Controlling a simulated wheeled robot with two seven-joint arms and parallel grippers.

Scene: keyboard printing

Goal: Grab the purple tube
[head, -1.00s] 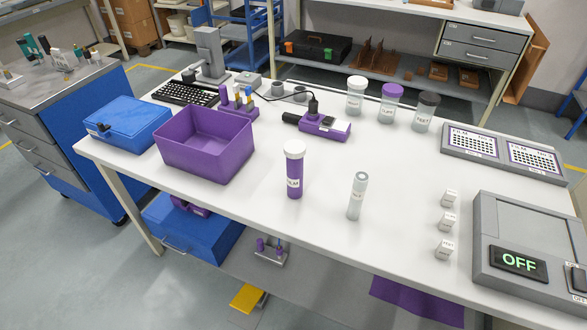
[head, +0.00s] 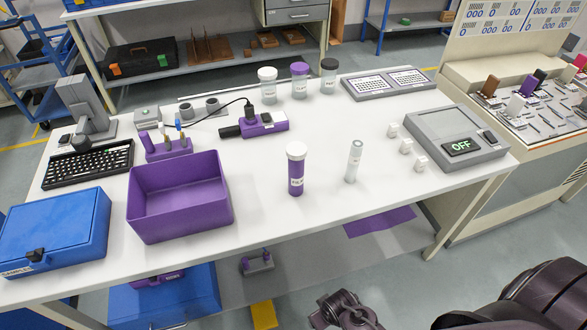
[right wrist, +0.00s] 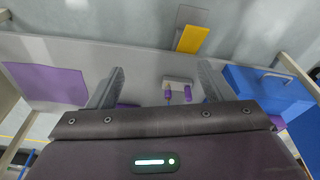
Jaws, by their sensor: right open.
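The purple tube (head: 296,175) with a white cap stands upright on the white table (head: 262,210), near its front edge in the head view. A pale, clear tube (head: 353,162) stands upright to its right, apart from it. My right gripper (right wrist: 160,82) is open and empty in the right wrist view, its two fingers spread over the lower shelf area. Part of my dark right arm shows at the bottom right of the head view, below the table and away from the purple tube. My left gripper is not in view.
An open purple bin (head: 180,225) and a blue case (head: 55,232) stand left of the tube. Capped jars (head: 300,82) stand behind it. Small white cubes (head: 406,146) and a grey device reading OFF (head: 455,135) are right. The table around the tube is clear.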

